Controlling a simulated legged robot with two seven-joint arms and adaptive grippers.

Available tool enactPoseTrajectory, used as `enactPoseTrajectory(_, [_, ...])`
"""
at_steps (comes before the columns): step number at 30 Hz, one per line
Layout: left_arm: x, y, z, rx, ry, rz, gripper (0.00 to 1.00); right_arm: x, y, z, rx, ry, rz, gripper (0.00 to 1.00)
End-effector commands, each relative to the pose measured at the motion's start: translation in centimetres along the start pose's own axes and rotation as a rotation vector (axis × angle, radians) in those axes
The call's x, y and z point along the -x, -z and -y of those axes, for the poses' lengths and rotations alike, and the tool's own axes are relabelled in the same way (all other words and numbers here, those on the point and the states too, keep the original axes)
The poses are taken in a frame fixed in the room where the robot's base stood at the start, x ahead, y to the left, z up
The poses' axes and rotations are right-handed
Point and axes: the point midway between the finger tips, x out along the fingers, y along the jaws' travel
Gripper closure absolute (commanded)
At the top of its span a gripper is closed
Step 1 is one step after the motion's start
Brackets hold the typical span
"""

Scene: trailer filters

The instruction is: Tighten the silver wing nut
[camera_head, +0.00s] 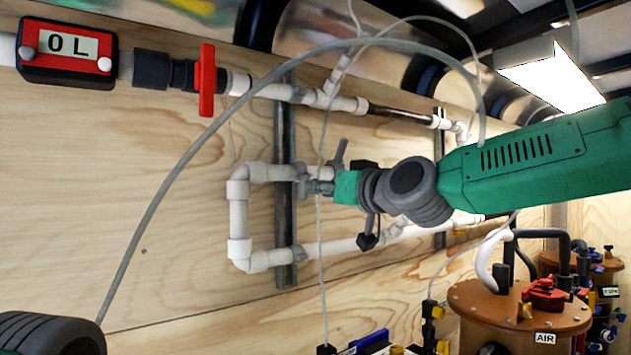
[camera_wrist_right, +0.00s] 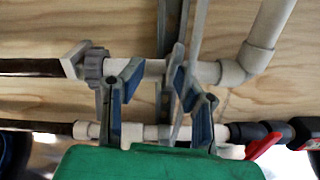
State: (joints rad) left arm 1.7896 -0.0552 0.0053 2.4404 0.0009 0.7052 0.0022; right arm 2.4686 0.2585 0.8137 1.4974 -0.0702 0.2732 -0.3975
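I cannot clearly make out a silver wing nut in either view; my gripper and the fittings crowd the spot by the metal strut. My right gripper (camera_head: 318,184) is at the white pipe loop (camera_head: 238,215), beside the grey vertical strut (camera_head: 284,225). In the right wrist view its two blue-grey fingers (camera_wrist_right: 155,78) are spread apart over a white pipe. The strut (camera_wrist_right: 168,50) stands by the right-hand finger. A ribbed grey nut (camera_wrist_right: 93,69) sits on the pipe just left of the left-hand finger. My left gripper is out of view; only part of my left arm shows at bottom left.
A red valve handle (camera_head: 207,80) and a red-black display (camera_head: 67,51) sit on the upper pipe. A copper-coloured AIR canister (camera_head: 505,318) stands at lower right. A thin grey hose (camera_head: 165,185) arcs across the plywood wall (camera_head: 90,200), which is bare at left.

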Motion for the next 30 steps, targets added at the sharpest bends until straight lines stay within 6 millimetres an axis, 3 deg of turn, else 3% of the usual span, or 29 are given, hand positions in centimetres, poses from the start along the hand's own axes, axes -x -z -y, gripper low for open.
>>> enactPoseTrajectory(6, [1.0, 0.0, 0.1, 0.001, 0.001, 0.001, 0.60, -2.3, 0.1, 0.2, 0.002, 0.001, 0.000, 0.72])
enactPoseTrajectory(16, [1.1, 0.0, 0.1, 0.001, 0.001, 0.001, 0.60, -2.1, 0.1, -0.7, -0.003, 0.002, -0.003, 0.72])
enactPoseTrajectory(17, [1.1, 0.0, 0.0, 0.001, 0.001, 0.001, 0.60, -2.1, 0.1, -0.7, -0.003, 0.002, -0.003, 0.75])
enactPoseTrajectory(19, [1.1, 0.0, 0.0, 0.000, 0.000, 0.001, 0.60, -2.2, 0.1, -0.6, -0.003, 0.002, -0.003, 1.00])
enactPoseTrajectory(30, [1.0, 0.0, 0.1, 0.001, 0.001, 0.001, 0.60, -2.6, 0.1, -0.5, -0.012, -0.002, -0.003, 1.00])
